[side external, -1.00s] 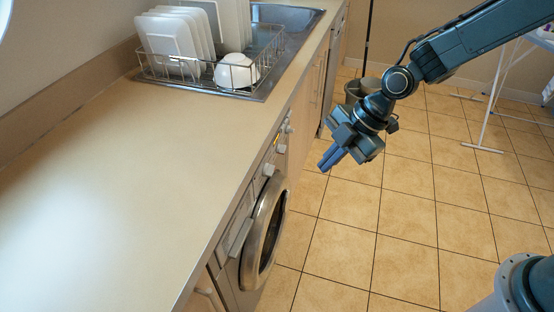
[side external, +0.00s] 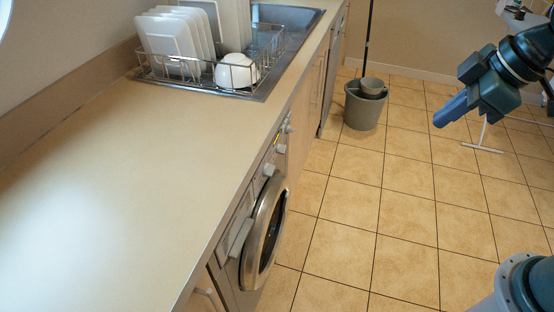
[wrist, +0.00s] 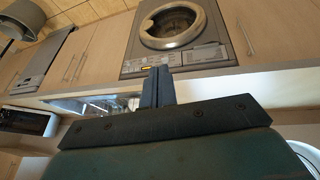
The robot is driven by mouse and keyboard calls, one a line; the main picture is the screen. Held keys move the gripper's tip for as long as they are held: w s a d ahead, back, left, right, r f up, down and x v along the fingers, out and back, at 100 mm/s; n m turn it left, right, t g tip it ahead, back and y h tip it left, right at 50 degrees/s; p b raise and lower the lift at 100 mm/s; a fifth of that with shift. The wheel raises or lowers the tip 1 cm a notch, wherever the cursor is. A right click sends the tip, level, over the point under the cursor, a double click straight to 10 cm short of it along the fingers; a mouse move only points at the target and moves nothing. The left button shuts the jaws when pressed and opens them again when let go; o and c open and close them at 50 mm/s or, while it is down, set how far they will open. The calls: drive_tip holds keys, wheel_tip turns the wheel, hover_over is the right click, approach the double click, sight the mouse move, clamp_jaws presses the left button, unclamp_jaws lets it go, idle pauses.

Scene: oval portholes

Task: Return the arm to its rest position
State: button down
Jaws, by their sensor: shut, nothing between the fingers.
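My gripper (side external: 438,122) is at the upper right of the side view, above the tiled floor and well clear of the counter. Its blue fingers are together with nothing between them, pointing down and left. In the wrist view the closed fingers (wrist: 157,72) stand in the middle, with the washing machine beyond them. Most of my arm lies outside the side view at the right edge.
The counter (side external: 130,180) is bare in front of the dish rack (side external: 210,70), which holds white plates and a white bowl (side external: 236,70). The washing machine door (side external: 264,232) is closed. A grey bucket (side external: 364,108) stands on the floor.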

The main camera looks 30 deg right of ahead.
drive_tip(key=s+d+r+m+h, duration=0.1)
drive_tip(key=s+d+m, duration=0.2)
drive_tip(key=s+m, duration=0.1)
drive_tip(key=s+d+r+m+t, duration=0.1)
drive_tip(key=s+d+m, duration=0.1)
drive_tip(key=s+m, duration=0.2)
drive_tip(key=shift+s+d+r+h, duration=0.25)
drive_tip(key=shift+s+d+h, duration=0.15)
drive_tip(key=shift+s, duration=1.2)
